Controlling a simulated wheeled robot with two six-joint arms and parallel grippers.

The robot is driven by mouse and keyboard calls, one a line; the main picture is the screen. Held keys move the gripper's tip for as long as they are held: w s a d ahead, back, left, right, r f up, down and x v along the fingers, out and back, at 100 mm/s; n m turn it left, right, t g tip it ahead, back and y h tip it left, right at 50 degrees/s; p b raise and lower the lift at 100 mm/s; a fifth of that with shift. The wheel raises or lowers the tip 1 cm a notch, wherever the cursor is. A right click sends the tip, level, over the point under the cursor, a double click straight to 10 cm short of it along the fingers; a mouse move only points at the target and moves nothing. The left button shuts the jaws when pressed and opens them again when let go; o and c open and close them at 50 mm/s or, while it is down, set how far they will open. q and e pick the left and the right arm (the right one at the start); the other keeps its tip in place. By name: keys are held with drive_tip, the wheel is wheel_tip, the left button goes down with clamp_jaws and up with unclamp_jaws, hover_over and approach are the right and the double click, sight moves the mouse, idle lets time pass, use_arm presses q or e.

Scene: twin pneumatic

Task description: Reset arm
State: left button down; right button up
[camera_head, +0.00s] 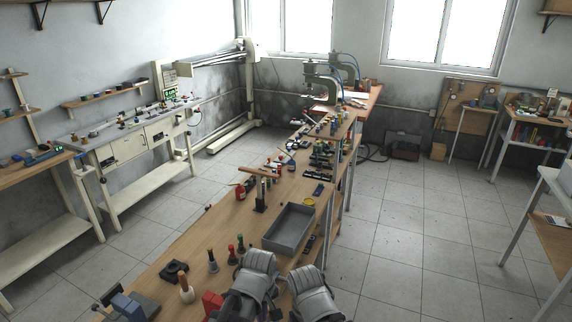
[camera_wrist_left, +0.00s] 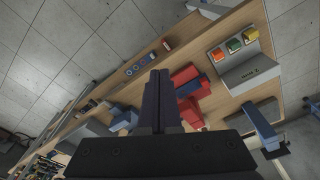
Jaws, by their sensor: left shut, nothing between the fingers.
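My left gripper (camera_wrist_left: 159,75) shows in the left wrist view as two dark fingers pressed together, with nothing between them. It is over a wooden workbench and beside a red object (camera_wrist_left: 187,78). In the head view my two grey arms (camera_head: 255,277) are folded close together at the bottom, in front of the near end of the long workbench (camera_head: 190,240). The fingers of both grippers are hidden or out of frame in the head view.
A grey tray (camera_head: 289,229) and several coloured-handled tools (camera_head: 213,262) stand on the long bench. A blue-grey device (camera_head: 130,305) sits at its near end. A grey box with coloured buttons (camera_wrist_left: 238,60) shows in the wrist view. Tiled floor (camera_head: 410,225) is clear to the right.

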use_arm(q)
drive_tip(key=s+f+m+g+b, duration=0.1)
drive_tip(key=s+f+m+b, duration=0.2)
drive_tip(key=s+m, duration=0.4)
drive_tip(key=shift+d+f+m+y, duration=0.45)
drive_tip(key=shift+f+m, duration=0.15)
drive_tip(key=shift+m, duration=1.3)
